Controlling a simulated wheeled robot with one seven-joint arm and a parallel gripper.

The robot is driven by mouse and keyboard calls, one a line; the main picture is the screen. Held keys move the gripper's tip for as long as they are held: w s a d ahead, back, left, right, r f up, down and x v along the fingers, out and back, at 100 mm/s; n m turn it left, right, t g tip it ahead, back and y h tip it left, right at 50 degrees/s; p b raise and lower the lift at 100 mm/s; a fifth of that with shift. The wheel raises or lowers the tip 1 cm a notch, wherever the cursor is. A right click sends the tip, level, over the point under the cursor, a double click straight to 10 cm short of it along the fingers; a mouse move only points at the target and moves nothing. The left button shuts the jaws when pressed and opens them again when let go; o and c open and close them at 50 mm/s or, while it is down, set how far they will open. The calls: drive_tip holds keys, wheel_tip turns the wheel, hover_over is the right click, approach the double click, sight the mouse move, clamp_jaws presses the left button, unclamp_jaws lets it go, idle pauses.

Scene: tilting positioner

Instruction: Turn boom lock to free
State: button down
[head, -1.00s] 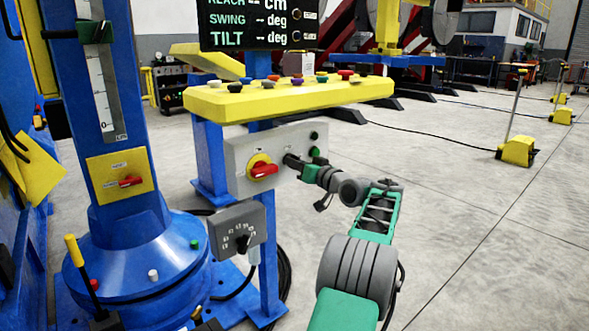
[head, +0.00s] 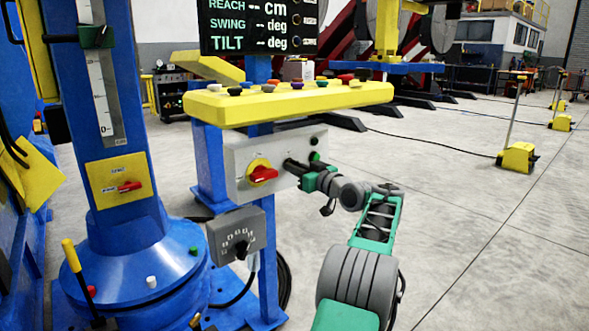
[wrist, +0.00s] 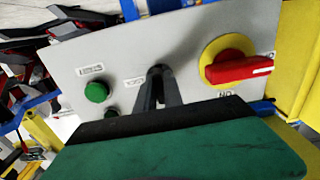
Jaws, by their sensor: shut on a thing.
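A grey control panel (head: 240,150) faces me under a yellow console. My gripper (head: 290,164) is at its middle, just right of a red rotary handle on a yellow disc (head: 262,172). In the wrist view my two dark fingers (wrist: 160,76) are shut on a small dark knob (wrist: 161,66) on the panel face. The fingers mostly hide the knob, so its setting cannot be told. A small label beside it is too blurred to read. A green button (wrist: 97,91) is left of the fingers in that view.
The yellow console (head: 290,101) with several coloured knobs overhangs the panel. A grey dial box (head: 237,236) hangs below left. A blue column (head: 120,120) bears a yellow plate with a red handle (head: 130,186).

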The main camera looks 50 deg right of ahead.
drive_tip(key=c, duration=1.5)
unclamp_jaws()
drive_tip(key=shift+o, duration=0.2)
drive_tip(key=p+v, duration=0.2)
drive_tip(key=v, duration=0.6)
drive_tip(key=shift+w, duration=0.1)
